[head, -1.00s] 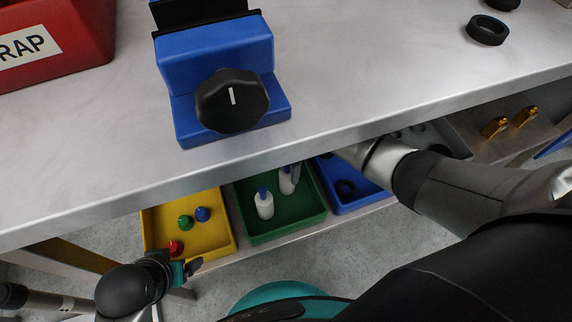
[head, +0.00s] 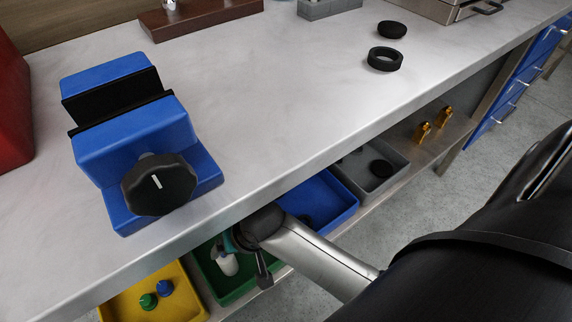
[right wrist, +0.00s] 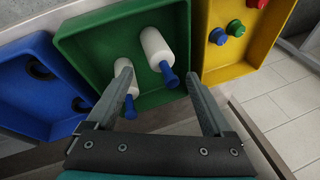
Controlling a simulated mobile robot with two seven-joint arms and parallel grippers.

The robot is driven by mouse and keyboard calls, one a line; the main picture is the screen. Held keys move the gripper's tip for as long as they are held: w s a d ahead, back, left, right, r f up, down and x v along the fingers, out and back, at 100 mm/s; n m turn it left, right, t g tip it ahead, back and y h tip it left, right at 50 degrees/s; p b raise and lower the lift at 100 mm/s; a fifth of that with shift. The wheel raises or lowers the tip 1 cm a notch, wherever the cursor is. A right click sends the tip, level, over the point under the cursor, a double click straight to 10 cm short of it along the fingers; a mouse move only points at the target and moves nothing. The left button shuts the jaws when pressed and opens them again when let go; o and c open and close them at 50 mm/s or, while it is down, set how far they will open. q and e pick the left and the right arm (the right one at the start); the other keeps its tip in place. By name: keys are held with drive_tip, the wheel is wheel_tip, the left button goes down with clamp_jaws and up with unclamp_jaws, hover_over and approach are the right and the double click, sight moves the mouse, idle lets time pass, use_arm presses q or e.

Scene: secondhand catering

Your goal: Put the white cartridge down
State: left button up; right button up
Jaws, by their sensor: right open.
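In the head view the right gripper (head: 262,272) reaches under the bench edge to the green tray (head: 208,278), where one cartridge (head: 228,264) shows and the other is hidden. My left gripper is out of view.
A yellow tray (head: 122,304) with coloured caps and a blue tray (head: 338,189) with black rings flank the green one. A grey tray (head: 387,182) lies beyond. The bench edge overhangs the trays. A blue vise (head: 128,140) stands on the bench.

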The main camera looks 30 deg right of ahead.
drive_tip(key=s+d+f+n+h, duration=0.2)
drive_tip(key=s+d+n, duration=0.3)
drive_tip(key=s+d, duration=0.3)
drive_tip(key=shift+s+f, duration=0.4)
drive_tip(key=shift+f, duration=0.15)
